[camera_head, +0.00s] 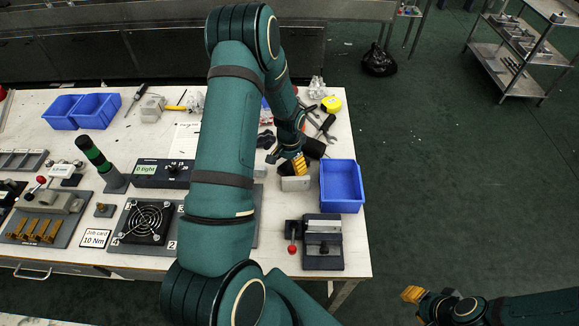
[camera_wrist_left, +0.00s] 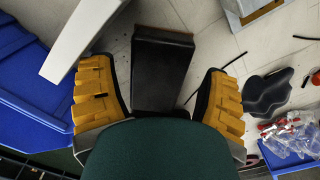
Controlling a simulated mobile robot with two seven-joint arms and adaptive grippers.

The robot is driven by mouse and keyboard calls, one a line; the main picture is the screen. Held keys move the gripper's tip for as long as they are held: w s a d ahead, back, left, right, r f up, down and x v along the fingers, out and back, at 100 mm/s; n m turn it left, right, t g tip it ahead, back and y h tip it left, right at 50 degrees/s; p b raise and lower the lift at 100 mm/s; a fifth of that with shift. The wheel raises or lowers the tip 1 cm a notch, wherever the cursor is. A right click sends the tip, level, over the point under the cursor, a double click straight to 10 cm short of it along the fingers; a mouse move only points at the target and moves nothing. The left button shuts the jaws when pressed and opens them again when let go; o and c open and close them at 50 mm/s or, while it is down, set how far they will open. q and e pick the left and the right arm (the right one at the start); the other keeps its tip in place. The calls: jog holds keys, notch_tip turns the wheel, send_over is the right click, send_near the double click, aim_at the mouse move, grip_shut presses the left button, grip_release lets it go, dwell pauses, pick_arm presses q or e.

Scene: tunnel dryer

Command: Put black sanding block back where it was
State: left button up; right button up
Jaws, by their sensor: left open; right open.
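The black sanding block (camera_wrist_left: 163,72), with a brown edge, lies on the white table in the left wrist view. It sits between and just beyond the spread yellow fingers of my left gripper (camera_wrist_left: 160,100). The green part of my gripper hides its near end. In the head view the black block (camera_head: 314,148) is partly hidden behind my left gripper (camera_head: 298,166), which is low over the table's right part. The left gripper is open, and no grip on the block shows. My right gripper (camera_head: 412,294) is open and empty, off the table at lower right.
A blue bin (camera_head: 342,187) stands right of the left gripper, with a pale grey block (camera_head: 295,184) beside it. A vise-like fixture (camera_head: 322,245) with a red-knobbed lever is nearer.

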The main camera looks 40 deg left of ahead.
aim_at(289, 166)
pick_arm(q)
notch_tip(289, 166, up, 10)
jog(key=p, duration=0.1)
dwell(0.4)
